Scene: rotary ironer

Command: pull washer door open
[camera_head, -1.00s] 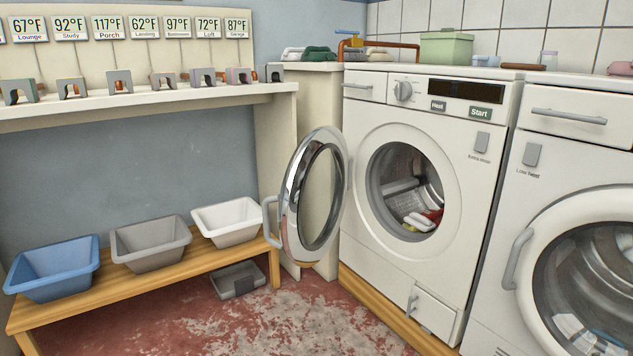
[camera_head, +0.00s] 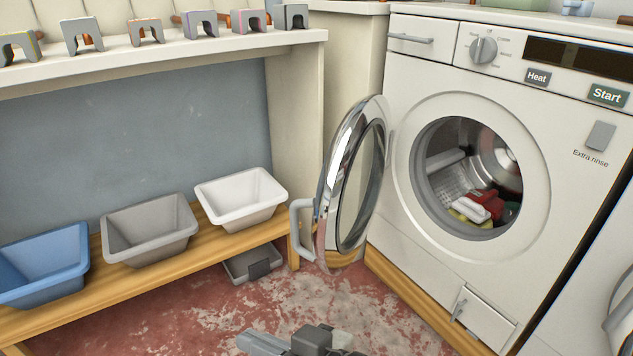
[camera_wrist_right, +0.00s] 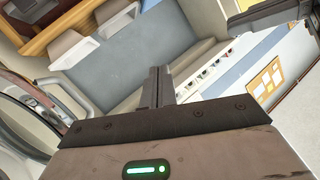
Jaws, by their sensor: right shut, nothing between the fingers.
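The washer door (camera_head: 350,180), a chrome ring with dark glass, stands swung wide open to the left of the washer (camera_head: 560,170). Its grey handle (camera_head: 301,232) is on the door's outer left side. The drum opening (camera_head: 470,160) is uncovered, with red, white and yellow cloth (camera_head: 482,208) inside. My right gripper (camera_head: 252,341) is at the bottom edge, below the door and apart from it. In the wrist view its fingers (camera_wrist_right: 158,85) are together and empty. The round door rim (camera_wrist_right: 22,100) shows at the left there.
A wooden bench (camera_head: 165,280) at the left holds blue (camera_head: 40,265), grey (camera_head: 150,228) and white (camera_head: 240,198) tubs. A grey tray (camera_head: 252,264) is on the floor beneath. Floor (camera_head: 290,308) before the door is clear.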

